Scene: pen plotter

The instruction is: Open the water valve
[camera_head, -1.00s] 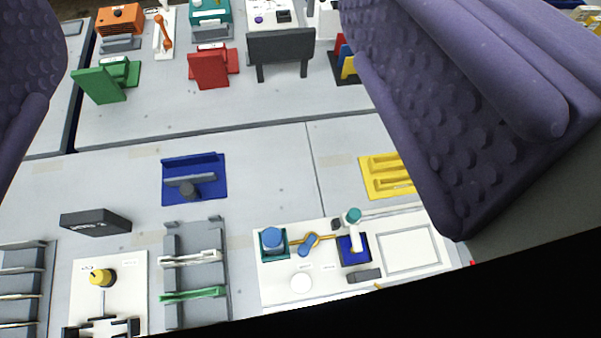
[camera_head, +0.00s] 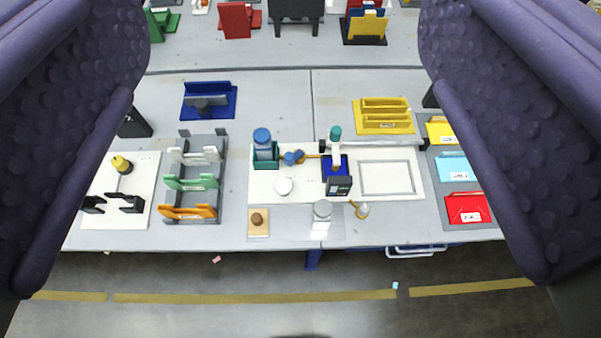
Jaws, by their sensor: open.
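The water valve (camera_head: 293,157) is a small blue handle on a brass pipe. It sits on a white board (camera_head: 310,190) near the middle of the view, between a blue tank (camera_head: 262,140) in a teal holder and a white post with a teal top (camera_head: 335,143). My gripper (camera_head: 285,282) is open, with one purple ribbed finger at each side of the view. The board lies well beyond the fingers, and nothing is between them. The handle's exact angle is too small to tell.
A rack (camera_head: 196,150) is to the left, a yellow tray (camera_head: 384,115) behind. Floor shows in front of the table.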

